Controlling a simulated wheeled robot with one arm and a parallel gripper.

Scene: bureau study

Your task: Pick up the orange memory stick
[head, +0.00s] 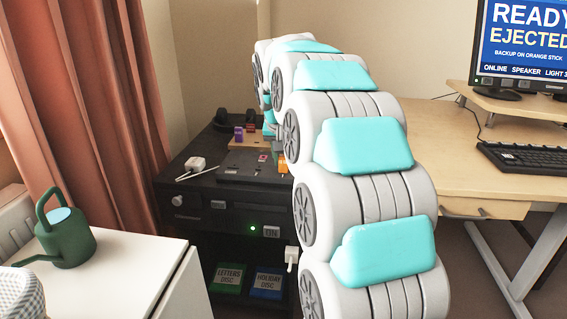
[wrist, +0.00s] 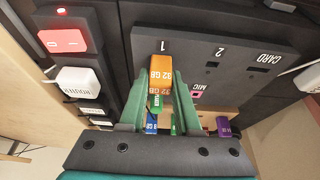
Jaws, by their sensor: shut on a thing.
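The orange memory stick (wrist: 160,75), marked 32 GB, stands between the green fingers of my gripper (wrist: 160,88) in the wrist view. The fingers are shut on its sides. It is at the port marked 1 on a dark panel (wrist: 215,50); I cannot tell whether its end is still in the port. In the head view the orange stick (head: 283,167) shows as a small patch at the right of the dark unit (head: 240,170), partly behind my arm. My gripper is mostly hidden there.
Blue (wrist: 151,123) and purple (wrist: 223,127) sticks show behind the fingers. Beside the panel are a red-lit switch (wrist: 68,40) and a white router plug (wrist: 78,80). A monitor (head: 525,45) reads "ready", "ejected". A green watering can (head: 65,235) stands on the white table at left.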

